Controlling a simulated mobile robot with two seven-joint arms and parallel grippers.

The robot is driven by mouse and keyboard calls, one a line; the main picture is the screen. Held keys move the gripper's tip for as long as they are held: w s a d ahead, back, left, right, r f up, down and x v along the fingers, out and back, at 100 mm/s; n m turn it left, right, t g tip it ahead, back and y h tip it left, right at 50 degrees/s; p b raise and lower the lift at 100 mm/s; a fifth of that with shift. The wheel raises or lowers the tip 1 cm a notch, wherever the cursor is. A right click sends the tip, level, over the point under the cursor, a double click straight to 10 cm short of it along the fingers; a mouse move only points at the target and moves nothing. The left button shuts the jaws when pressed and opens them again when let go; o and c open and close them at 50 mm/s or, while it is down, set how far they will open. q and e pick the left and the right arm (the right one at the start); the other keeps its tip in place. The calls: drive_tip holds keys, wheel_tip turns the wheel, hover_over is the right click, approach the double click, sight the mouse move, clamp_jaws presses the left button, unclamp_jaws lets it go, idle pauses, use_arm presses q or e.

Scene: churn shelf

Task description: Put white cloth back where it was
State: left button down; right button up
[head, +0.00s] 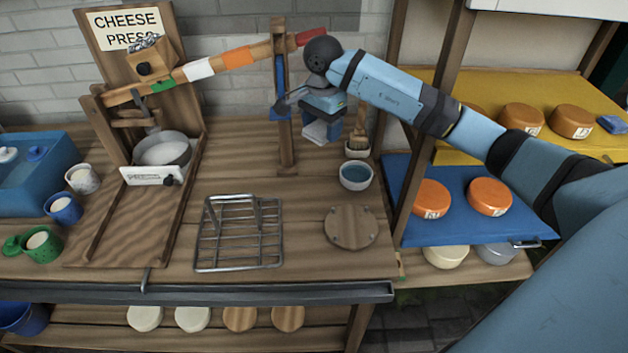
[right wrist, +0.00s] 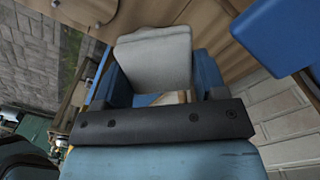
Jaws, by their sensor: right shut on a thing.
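The white cloth (head: 317,132) hangs folded from my right gripper (head: 322,112), just right of the wooden post (head: 286,150) and above the table. In the right wrist view the pale cloth (right wrist: 153,58) sits between the two blue fingers of the right gripper (right wrist: 160,85), which is shut on it. The gripper hides part of the white cloth's top. My left gripper is out of view.
The cheese press lever (head: 222,62) runs to the post top. A brush (head: 357,145) and a bowl (head: 356,175) stand below right of the gripper. A wire rack (head: 240,235) and round board (head: 351,227) lie in front. Shelves with cheeses are at right.

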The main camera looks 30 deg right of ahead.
wheel_tip(320, 180, down, 5)
hover_over(321, 191)
wheel_tip(321, 191, down, 9)
drive_tip(key=shift+s+r+p, duration=0.1)
drive_tip(key=shift+r+p, duration=0.05)
drive_tip(key=shift+p, duration=0.2)
wheel_tip(321, 191, down, 4)
drive_tip(key=shift+f, duration=0.45)
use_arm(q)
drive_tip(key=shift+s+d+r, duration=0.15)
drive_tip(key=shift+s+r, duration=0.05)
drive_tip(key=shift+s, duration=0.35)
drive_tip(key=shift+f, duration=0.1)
use_arm(e)
drive_tip(key=shift+f, duration=0.15)
drive_tip(key=o, duration=0.9)
